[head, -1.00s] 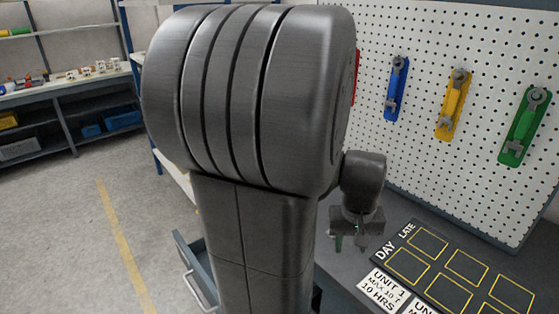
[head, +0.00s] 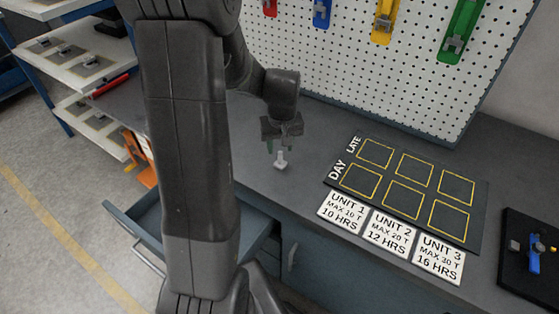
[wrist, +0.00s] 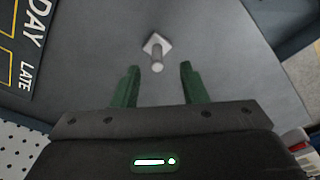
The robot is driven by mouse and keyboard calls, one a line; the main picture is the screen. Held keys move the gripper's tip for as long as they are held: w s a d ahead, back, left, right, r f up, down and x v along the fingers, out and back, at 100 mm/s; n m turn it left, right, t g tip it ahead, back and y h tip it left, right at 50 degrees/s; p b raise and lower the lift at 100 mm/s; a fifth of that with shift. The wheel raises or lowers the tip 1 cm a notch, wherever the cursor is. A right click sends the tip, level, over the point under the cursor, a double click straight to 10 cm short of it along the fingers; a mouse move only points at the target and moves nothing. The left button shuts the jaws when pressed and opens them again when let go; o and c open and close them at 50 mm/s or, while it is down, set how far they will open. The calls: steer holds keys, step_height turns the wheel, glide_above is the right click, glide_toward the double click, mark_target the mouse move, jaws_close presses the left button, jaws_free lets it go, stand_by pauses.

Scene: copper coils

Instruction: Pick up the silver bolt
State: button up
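The silver bolt (head: 281,160) stands upright on the grey workbench, left of the black schedule board. In the wrist view the bolt (wrist: 157,50) is ahead of my gripper's fingertips and roughly centred between them. My gripper (head: 283,142) is above and just behind the bolt in the head view, pointing down. The bolt shows a pale square end and a round shaft.
The black board (head: 327,181) with yellow squares lies right of the bolt, with white unit cards (head: 388,231) in front. An open drawer (head: 150,215) juts out at the lower left. A dark tray (head: 515,285) lies far right.

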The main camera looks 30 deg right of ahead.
mark_target(281, 153)
steer(key=shift+w+d+f+p, duration=0.1)
steer(key=shift+w+f+p, duration=0.05)
steer(key=shift+f, duration=0.8)
steer(key=shift+w+d+f+p, duration=0.15)
steer(key=shift+w+f+p, duration=0.05)
steer(key=shift+f, duration=0.75)
steer(key=shift+w+d+f+p, duration=0.1)
steer(key=shift+w+f+p, duration=0.05)
steer(key=shift+f, duration=0.8)
jaws_close()
